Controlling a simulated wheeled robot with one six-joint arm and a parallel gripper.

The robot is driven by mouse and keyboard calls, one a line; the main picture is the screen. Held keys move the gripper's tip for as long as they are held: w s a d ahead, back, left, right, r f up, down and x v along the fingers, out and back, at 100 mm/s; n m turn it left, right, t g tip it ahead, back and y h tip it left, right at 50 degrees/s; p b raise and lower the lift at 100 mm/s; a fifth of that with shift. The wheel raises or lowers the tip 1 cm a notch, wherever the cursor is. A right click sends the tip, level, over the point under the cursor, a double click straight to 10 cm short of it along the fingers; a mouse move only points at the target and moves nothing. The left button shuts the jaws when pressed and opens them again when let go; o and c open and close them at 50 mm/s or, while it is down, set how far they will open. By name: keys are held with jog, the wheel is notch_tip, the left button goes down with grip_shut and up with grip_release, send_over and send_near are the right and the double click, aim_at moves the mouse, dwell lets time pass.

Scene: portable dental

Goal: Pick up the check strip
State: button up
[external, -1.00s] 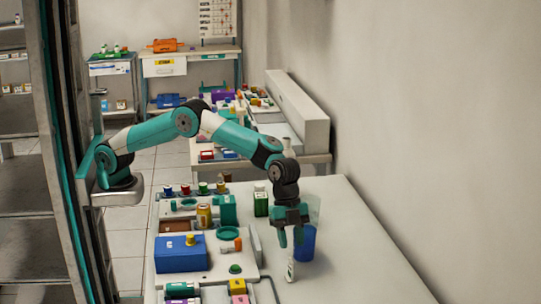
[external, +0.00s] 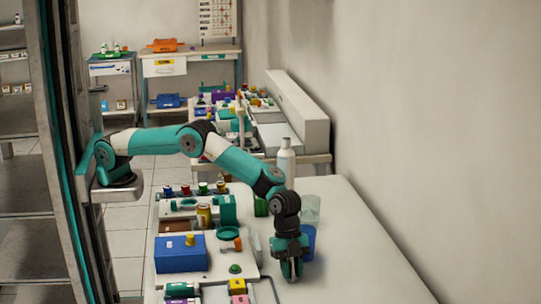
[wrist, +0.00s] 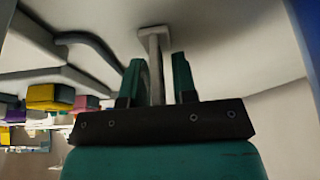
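My gripper (external: 292,270) is low over the near part of the white table, its fingers pointing down. In the wrist view its two green fingers (wrist: 157,75) stand apart. A narrow pale grey strip with a crossbar at its far end (wrist: 154,32), which looks like the check strip, shows between them. Small gaps seem to show on both sides of it, and I cannot tell whether a finger touches it. In the external view the strip is hidden behind my gripper.
A blue cup (external: 309,243) stands close to the right of my gripper, with a clear cup (external: 311,208) behind it. A white bottle (external: 286,160) stands farther back. A blue box (external: 181,254) and several small items fill the left side. The table's right side (external: 365,250) is bare.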

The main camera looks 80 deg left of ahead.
grip_shut()
jog(key=shift+r, duration=0.15)
